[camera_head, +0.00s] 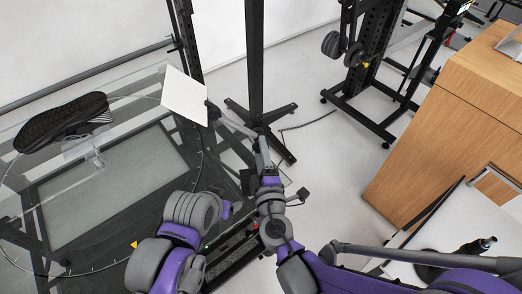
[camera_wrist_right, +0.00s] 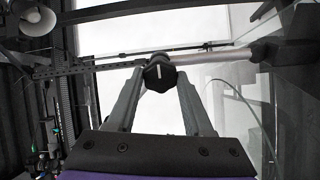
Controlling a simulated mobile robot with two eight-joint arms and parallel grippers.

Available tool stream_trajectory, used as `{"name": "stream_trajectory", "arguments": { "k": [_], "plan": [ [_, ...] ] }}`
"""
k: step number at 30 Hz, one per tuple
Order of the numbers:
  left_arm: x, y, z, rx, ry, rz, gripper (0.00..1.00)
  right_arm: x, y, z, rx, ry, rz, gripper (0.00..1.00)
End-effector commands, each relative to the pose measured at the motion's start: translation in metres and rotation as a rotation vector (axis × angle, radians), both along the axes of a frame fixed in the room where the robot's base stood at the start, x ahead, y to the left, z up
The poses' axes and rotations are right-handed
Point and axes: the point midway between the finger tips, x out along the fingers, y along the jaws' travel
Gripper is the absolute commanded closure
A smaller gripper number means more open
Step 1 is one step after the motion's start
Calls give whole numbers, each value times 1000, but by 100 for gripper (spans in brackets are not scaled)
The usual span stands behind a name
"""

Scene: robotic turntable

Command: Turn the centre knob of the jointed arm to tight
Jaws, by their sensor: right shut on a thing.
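The centre knob (camera_wrist_right: 159,73) is a dark, many-sided knob with a white line on its face, standing nearly upright in the right wrist view. The jointed arm (camera_wrist_right: 215,57) runs right from it as a silver tube. In the head view the jointed arm (camera_head: 232,123) reaches from the white panel to my right gripper (camera_head: 261,140). My right gripper is shut on the knob, with one fingertip on either side of it in the wrist view (camera_wrist_right: 159,78). In the head view the knob is too small and covered to make out. My left gripper is not visible; only left arm links show.
A white panel (camera_head: 184,96) stands beside the jointed arm. A black post (camera_head: 254,60) rises behind my right gripper. A wooden cabinet (camera_head: 440,130) stands at right. Open floor lies between.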

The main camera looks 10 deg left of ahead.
Motion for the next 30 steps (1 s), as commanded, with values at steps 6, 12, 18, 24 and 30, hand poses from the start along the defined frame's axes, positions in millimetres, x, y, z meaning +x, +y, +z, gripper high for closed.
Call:
{"name": "stream_trajectory", "arguments": {
  "k": [6,12,18,24,30],
  "plan": [
    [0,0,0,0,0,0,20,0,0,0,2,1,0,100],
    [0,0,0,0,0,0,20,0,0,0,1,0,0,24],
    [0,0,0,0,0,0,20,0,0,0,0,0,0,19],
    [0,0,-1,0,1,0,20,-5,-1,0,0,1,1,19],
    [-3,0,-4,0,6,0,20,-35,-13,-1,0,2,3,19]
  ]
}}
